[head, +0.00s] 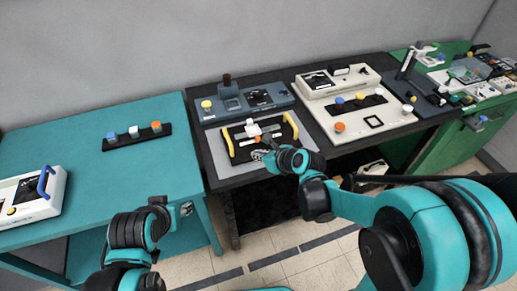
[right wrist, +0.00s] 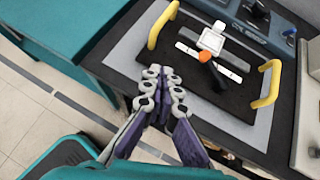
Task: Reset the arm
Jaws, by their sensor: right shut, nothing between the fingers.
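My right arm reaches in from the right in the head view. Its gripper (head: 259,155) is at the front edge of a black board with yellow handles (head: 236,157) on the dark table. In the right wrist view the gripper (right wrist: 163,82) has its fingers together with nothing between them. It is in front of the board (right wrist: 237,103), beside its left yellow handle (right wrist: 163,24). A white block (right wrist: 212,40) and an orange-tipped knob (right wrist: 205,56) are on the board.
A teal table (head: 75,170) on the left holds a black strip with knobs (head: 120,140) and a white box with a blue handle (head: 27,200). A blue-grey panel (head: 262,108) stands behind the board. White devices (head: 325,120) stand to the right, and a green bench (head: 430,143) beyond.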

